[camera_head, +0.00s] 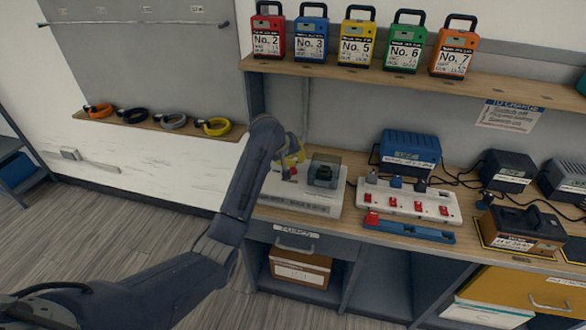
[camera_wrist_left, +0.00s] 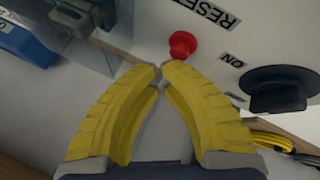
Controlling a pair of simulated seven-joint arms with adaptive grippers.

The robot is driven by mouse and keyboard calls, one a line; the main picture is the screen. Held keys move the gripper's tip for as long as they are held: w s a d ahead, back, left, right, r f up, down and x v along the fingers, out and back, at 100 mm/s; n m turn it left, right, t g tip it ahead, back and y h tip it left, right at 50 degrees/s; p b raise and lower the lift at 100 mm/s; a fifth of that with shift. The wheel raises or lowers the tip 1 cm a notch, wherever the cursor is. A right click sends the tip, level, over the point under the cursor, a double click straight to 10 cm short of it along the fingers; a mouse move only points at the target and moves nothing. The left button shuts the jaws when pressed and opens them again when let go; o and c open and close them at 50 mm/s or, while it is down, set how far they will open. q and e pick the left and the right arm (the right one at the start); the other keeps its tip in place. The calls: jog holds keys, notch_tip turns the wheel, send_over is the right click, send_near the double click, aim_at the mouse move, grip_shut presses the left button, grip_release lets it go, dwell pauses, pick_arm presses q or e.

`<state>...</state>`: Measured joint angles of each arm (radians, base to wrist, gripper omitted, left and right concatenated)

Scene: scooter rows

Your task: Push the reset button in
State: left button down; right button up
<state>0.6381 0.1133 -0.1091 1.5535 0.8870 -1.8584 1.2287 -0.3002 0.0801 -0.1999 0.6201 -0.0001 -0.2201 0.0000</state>
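The reset button (camera_wrist_left: 182,44) is a round red button on a white panel, beside printed "RESET" lettering. It sits just beyond my left fingertips in the left wrist view and looks proud of the panel. In the head view the white box (camera_head: 318,202) stands on the bench at the end of my left arm. My left gripper (camera_head: 297,157) has yellow fingers. In the left wrist view its fingertips (camera_wrist_left: 160,69) meet with nothing between them. I cannot tell whether they touch the button. My right gripper is in neither view.
A black knob (camera_wrist_left: 280,88) marked "ON" is beside the button. A clear-covered dark part (camera_head: 323,171) is on the box. A white power strip (camera_head: 408,200) with red switches lies to the right.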

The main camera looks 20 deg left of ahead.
pick_arm(q)
jog(key=shift+f, duration=0.7)
dwell(0.8)
jog(key=shift+r, duration=0.1)
dwell(0.3)
jog(key=shift+r, duration=1.05)
jog(key=shift+r, duration=2.5)
